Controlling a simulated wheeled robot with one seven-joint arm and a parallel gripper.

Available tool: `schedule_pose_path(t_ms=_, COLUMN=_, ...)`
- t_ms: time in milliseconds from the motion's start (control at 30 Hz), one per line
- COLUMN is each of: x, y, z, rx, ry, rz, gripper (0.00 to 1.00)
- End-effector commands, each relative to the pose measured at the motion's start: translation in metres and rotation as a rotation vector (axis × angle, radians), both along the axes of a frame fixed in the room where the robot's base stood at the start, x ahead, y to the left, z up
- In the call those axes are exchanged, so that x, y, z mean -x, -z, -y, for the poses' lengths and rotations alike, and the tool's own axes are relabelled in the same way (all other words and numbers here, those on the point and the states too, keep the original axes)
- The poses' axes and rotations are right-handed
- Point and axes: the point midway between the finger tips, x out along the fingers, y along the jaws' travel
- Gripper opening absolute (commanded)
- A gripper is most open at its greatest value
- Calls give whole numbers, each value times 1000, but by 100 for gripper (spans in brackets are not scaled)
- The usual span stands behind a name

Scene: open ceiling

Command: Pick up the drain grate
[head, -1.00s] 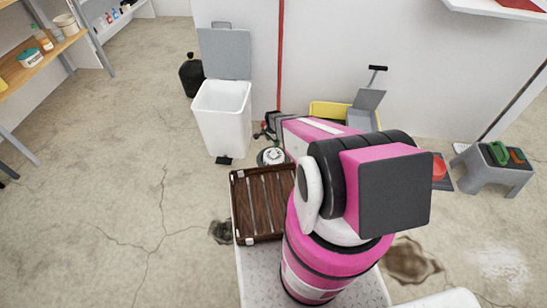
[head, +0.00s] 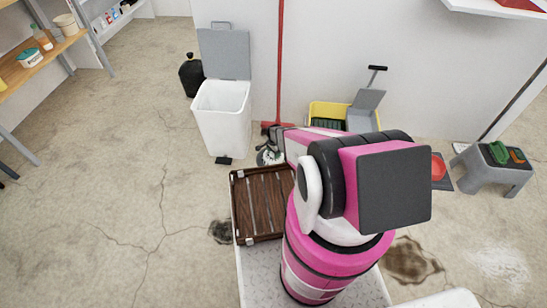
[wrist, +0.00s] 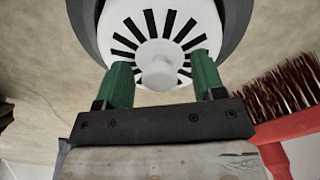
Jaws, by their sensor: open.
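The drain grate (wrist: 165,28) is a white disc with black radial slots and a raised round knob at its middle. It sits inside a dark grey ring in the wrist view. In the head view the grate (head: 268,157) is on the floor, partly covered by my arm's end. My gripper (wrist: 161,66) has green fingers, spread apart, one on each side of the knob. The knob shows between them with gaps on both sides. I cannot tell how far the fingertips are above the disc.
A red broom (head: 279,70) leans on the wall; its bristles (wrist: 285,98) are close right of my gripper. A white pedal bin (head: 222,115) stands left of the grate, a yellow bucket (head: 328,112) to its right. A brown slatted crate (head: 262,205) is nearer me. Floor at left is clear.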

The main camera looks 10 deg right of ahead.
Motion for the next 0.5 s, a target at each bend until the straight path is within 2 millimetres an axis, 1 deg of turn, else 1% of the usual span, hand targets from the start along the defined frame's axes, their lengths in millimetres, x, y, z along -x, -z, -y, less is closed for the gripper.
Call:
schedule_pose_path(t_ms=200, x=0, y=1, z=0, rx=0, ry=0, rz=0, gripper=63)
schedule_pose_path(t_ms=267, x=0, y=1, z=0, rx=0, ry=0, rz=0, gripper=43)
schedule_pose_path(t_ms=300, x=0, y=1, z=0, rx=0, ry=0, rz=0, gripper=30)
schedule_pose_path(t_ms=367, x=0, y=1, z=0, rx=0, ry=0, rz=0, gripper=11)
schedule_pose_path(t_ms=400, x=0, y=1, z=0, rx=0, ry=0, rz=0, gripper=6)
schedule_pose_path(t_ms=500, x=0, y=1, z=0, rx=0, ry=0, rz=0, gripper=5)
